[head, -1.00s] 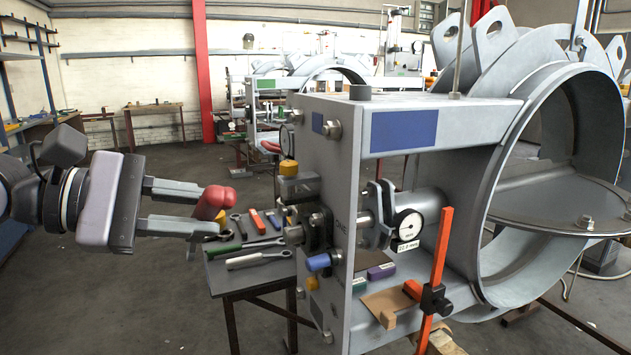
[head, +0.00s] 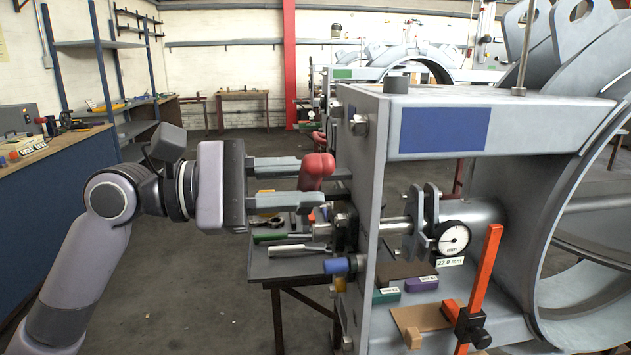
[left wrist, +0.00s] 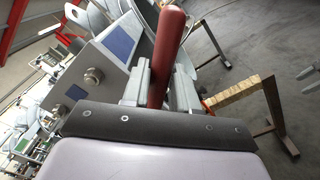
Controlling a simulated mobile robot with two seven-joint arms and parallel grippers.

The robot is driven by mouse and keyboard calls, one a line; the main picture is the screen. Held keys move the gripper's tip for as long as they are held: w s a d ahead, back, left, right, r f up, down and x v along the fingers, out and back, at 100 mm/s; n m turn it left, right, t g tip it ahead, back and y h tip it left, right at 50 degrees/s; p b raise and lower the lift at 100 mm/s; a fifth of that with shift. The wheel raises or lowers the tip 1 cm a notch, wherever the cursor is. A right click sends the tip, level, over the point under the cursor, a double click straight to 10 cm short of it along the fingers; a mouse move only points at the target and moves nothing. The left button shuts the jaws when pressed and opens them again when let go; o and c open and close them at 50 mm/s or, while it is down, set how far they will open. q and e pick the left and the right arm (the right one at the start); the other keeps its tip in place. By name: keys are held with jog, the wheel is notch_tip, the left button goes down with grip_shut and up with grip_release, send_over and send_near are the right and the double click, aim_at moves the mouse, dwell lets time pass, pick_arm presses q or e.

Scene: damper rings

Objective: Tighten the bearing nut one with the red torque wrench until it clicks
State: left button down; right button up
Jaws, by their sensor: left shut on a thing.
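My left gripper (head: 318,188) is shut on the red handle of the torque wrench (head: 317,167), left of the grey end plate (head: 368,160). In the left wrist view the red handle (left wrist: 168,45) stands up between the two fingers. The rest of the wrench is hidden. Dark metal fittings (head: 345,226) stand on the plate's left face, just below and right of the gripper. I cannot tell which of them is bearing nut one, or whether the wrench touches one.
A small table (head: 290,268) below the gripper holds several hand tools. A dial gauge (head: 453,238) and an orange post (head: 485,275) stand right of the plate. The floor at left is free.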

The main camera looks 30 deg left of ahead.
pick_arm(q)
jog(key=shift+p+x, duration=0.6)
jog(key=shift+x, duration=2.6)
jog(key=shift+w+d+r, duration=0.1)
jog(key=shift+d+r, duration=0.05)
jog(key=shift+d, duration=0.2)
jog(key=c, duration=0.8)
grip_release()
jog(key=c, duration=0.4)
